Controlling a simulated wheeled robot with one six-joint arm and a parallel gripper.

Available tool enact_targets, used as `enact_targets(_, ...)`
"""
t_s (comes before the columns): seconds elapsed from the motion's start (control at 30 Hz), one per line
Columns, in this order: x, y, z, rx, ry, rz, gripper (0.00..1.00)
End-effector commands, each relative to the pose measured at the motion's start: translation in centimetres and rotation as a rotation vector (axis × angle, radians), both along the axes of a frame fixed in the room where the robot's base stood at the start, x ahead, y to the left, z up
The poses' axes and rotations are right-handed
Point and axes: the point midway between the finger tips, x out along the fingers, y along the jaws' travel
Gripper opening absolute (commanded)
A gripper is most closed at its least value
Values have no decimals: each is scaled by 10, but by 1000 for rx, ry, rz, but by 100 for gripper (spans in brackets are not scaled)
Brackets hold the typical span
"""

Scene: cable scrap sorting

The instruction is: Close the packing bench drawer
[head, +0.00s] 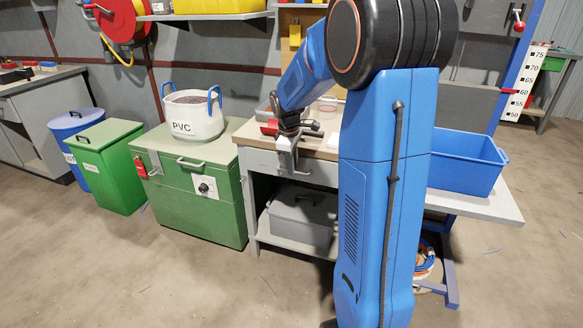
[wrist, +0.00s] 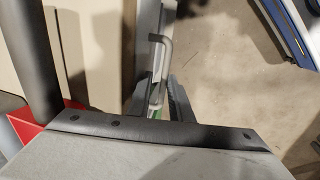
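The packing bench (head: 237,133) has a wooden top and a grey drawer (head: 318,172) under it. I cannot tell from the head view how far the drawer stands out. My gripper (head: 287,158) points down at the drawer's front, left of my blue arm column. In the wrist view a grey bar handle (wrist: 164,48) runs down towards the dark fingers of my gripper (wrist: 160,104). The handle's lower end lies between or just beside the fingers, and I cannot tell whether they grip it. The housing hides much of the fingers.
A green chest (head: 193,210) with a white PVC bag (head: 193,125) on it stands left of the bench. A grey case (head: 303,217) sits on the lower shelf. A blue bin (head: 466,163) stands at right. The floor in front is mostly clear.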

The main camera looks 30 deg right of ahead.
Motion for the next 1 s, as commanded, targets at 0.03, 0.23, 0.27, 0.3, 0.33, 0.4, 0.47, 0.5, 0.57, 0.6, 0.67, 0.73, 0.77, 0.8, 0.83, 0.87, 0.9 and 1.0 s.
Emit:
enact_targets(0.03, 0, 0, 0, 0, 0, 0, 17)
enact_targets(0.23, -1, 1, -1, 1, 2, 0, 17)
enact_targets(0.27, -1, 1, 0, 1, 2, 0, 17)
enact_targets(0.3, -1, 1, 1, 1, 2, 0, 17)
enact_targets(0.33, -1, 1, 2, 1, 2, 0, 17)
enact_targets(0.4, -2, 2, 7, 1, 1, 0, 17)
enact_targets(0.47, -3, 3, 14, 2, 1, 0, 17)
enact_targets(0.5, -3, 4, 20, 1, 1, 0, 17)
enact_targets(0.57, -4, 6, 30, 1, 0, 0, 17)
enact_targets(0.6, -5, 7, 38, 1, -2, 0, 17)
enact_targets(0.67, -6, 9, 50, 1, 0, 0, 17)
enact_targets(0.73, -8, 11, 64, 1, 0, 0, 17)
enact_targets(0.77, -8, 11, 70, 1, -1, 0, 17)
enact_targets(0.8, -10, 13, 78, 1, 0, 0, 17)
enact_targets(0.83, -10, 13, 84, 1, -1, 0, 17)
enact_targets(0.87, -11, 14, 89, 1, -1, 0, 17)
enact_targets(0.9, -12, 15, 97, 1, -1, 0, 17)
enact_targets(1.0, -14, 18, 117, 0, -1, 0, 17)
